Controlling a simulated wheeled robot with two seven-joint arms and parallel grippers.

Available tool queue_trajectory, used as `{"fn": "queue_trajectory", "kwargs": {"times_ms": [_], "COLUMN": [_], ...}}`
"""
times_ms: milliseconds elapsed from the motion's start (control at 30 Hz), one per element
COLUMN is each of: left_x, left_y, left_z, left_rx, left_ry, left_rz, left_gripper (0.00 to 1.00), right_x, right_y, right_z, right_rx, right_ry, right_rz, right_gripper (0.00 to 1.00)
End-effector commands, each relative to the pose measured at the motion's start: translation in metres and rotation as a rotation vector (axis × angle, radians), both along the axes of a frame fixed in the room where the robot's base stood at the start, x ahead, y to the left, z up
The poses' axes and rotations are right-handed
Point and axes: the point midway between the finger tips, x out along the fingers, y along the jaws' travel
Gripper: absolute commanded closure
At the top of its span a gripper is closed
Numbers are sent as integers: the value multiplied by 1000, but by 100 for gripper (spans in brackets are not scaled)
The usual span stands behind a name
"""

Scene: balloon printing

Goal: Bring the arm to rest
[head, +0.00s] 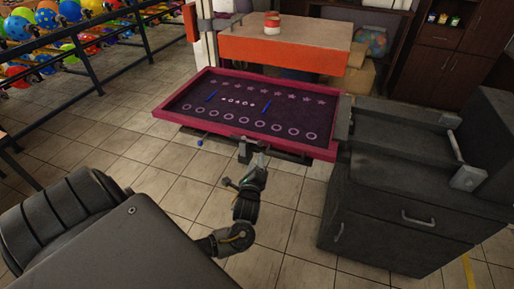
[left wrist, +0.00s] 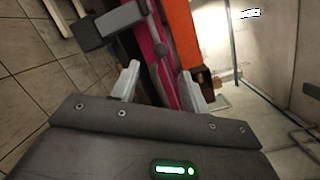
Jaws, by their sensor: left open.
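My left gripper (head: 254,152) is at the near edge of a pink-rimmed printing frame (head: 205,124). The frame has a dark purple screen with rows of stars and rings. In the left wrist view, the two pale fingers of the gripper (left wrist: 160,84) stand apart. The pink rim (left wrist: 157,45) shows beyond and between them, and nothing is clearly held. I cannot tell whether a finger touches the rim. My right gripper is in neither view.
An orange-sided table (head: 285,50) stands behind the frame. A dark grey cabinet (head: 385,215) stands close on the right. Racks of coloured balloons (head: 70,30) are at the back left. The tiled floor (head: 150,150) left of the frame is clear.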

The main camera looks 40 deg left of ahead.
Motion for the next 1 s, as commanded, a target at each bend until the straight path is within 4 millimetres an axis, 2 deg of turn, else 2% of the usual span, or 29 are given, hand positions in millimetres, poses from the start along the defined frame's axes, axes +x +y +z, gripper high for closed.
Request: {"fn": "queue_trajectory", "kwargs": {"times_ms": [567,733,767,867,933,1000], "left_x": [0,4,7,14,10,-6], "left_y": [0,-7,-10,-17,-22,-26], "left_z": [0,-4,-11,-55,-105,-163], "left_rx": [-12,-209,-267,-496,-688,-878], "left_ry": [-9,-112,-128,-146,-119,-71], "left_rz": [-1,-29,-46,-85,-80,-34], "left_gripper": [55,55,55,55,55,55], "right_x": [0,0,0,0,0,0], "right_y": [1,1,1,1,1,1], "right_z": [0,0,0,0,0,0], "right_rx": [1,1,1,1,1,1], "right_ry": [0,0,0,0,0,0], "right_rz": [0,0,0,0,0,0], "right_gripper": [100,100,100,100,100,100]}}
